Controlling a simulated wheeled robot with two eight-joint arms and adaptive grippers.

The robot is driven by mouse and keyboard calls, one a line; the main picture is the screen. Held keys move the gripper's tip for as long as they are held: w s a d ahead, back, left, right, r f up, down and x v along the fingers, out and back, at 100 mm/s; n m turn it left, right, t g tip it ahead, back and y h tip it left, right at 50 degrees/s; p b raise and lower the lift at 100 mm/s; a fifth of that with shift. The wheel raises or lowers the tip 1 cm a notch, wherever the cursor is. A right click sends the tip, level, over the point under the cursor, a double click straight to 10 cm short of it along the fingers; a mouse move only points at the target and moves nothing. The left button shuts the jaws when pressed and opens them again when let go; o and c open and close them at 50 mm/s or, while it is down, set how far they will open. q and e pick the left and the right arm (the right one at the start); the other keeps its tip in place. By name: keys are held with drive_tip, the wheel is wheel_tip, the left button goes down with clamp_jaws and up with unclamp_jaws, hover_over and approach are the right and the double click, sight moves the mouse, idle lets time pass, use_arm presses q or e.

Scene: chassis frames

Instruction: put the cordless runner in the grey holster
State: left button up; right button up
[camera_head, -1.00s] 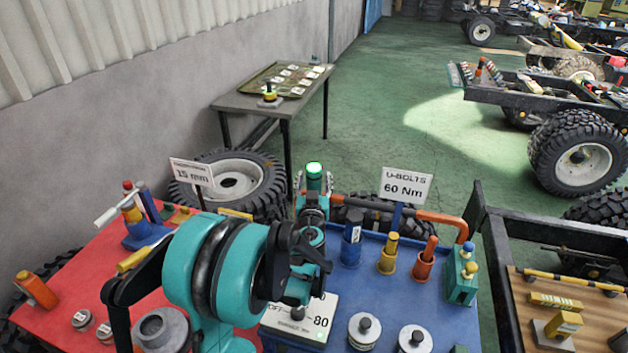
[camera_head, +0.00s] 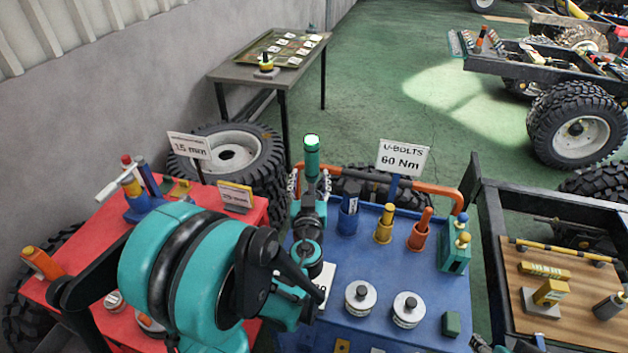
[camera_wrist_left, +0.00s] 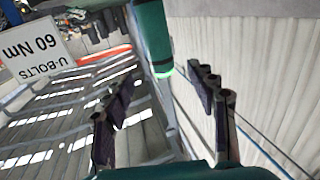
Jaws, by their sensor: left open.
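A teal cylinder with a glowing green top (camera_head: 311,157), which looks like the cordless runner, stands upright at the back left of the blue table. In the left wrist view the runner (camera_wrist_left: 153,35) shows ahead, between the lines of the two fingers. My left gripper (camera_head: 309,187) is open at its lower part; its dark fingers (camera_wrist_left: 165,78) are apart, and I see no contact. A grey rim (camera_head: 150,321) on the red table, maybe the grey holster, is mostly hidden by my left arm. Dark parts of my right gripper (camera_head: 506,345) show at the bottom edge.
The blue table (camera_head: 380,270) holds blue, yellow and orange holders, a green block (camera_head: 454,245) and two weights (camera_head: 360,297). A U-bolts sign (camera_head: 402,158) and an orange rail (camera_head: 435,187) stand behind. A red table (camera_head: 75,255) is left.

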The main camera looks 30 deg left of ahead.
use_arm(q)
drive_tip(key=s+d+f+m+g+h, duration=0.3)
drive_tip(key=s+d+g+h, duration=0.1)
drive_tip(key=s+d, duration=0.4)
drive_tip(key=s+d+f+m+g+h, duration=0.2)
drive_tip(key=s+d+f+g+h, duration=0.1)
drive_tip(key=s+d, duration=0.5)
drive_tip(key=shift+s+m+g+h, duration=0.4)
drive_tip(key=shift+s+g+h, duration=0.4)
drive_tip(key=shift+s, duration=0.35)
drive_tip(key=shift+a, duration=0.1)
